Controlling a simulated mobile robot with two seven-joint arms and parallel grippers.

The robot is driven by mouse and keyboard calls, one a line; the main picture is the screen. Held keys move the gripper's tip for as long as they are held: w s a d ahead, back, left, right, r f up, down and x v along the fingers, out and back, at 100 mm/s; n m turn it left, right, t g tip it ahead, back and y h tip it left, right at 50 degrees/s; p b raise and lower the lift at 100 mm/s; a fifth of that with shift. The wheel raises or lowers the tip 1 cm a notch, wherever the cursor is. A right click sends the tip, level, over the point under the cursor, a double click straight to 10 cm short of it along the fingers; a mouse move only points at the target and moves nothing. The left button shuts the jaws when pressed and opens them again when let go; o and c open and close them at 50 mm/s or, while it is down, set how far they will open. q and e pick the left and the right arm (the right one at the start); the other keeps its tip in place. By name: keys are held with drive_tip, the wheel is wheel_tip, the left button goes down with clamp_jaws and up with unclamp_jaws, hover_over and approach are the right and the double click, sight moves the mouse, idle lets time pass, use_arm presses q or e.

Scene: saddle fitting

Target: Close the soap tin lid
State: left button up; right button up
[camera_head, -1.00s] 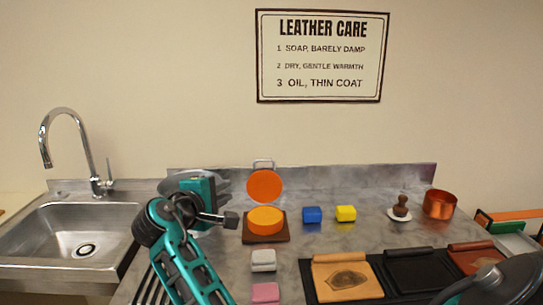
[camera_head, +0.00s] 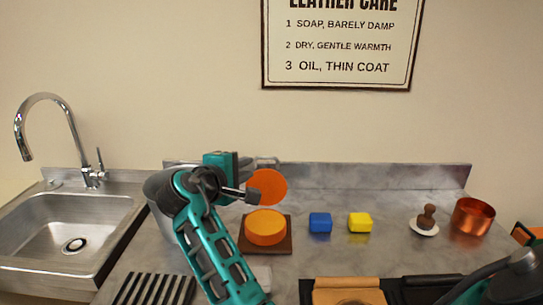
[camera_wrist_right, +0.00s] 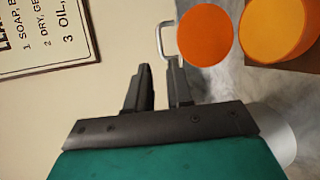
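The soap tin (camera_head: 266,229) is a round orange tin on a brown square board. Its orange lid (camera_head: 267,186) stands open, upright at the tin's back edge, with a metal loop handle (camera_head: 268,160) on top. In the right wrist view the lid (camera_wrist_right: 205,35), handle (camera_wrist_right: 162,40) and tin (camera_wrist_right: 278,28) show at the upper right. My right gripper (camera_head: 247,161), on the teal arm, is just left of the lid. In the right wrist view its fingers (camera_wrist_right: 160,70) are apart and empty, their tips close to the handle; contact is unclear. My left gripper is not in view.
A blue block (camera_head: 320,222) and a yellow block (camera_head: 360,222) sit right of the tin. A brush (camera_head: 427,216) on a white dish and a copper pot (camera_head: 472,217) are farther right. A sink (camera_head: 70,225) is left. A low backsplash (camera_head: 400,177) runs behind.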

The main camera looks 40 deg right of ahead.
sight(267, 159)
drive_tip(key=x, duration=1.2)
drive_tip(key=shift+w+d, duration=0.15)
drive_tip(key=shift+d, duration=0.1)
drive_tip(key=shift+c, duration=0.3)
clamp_jaws()
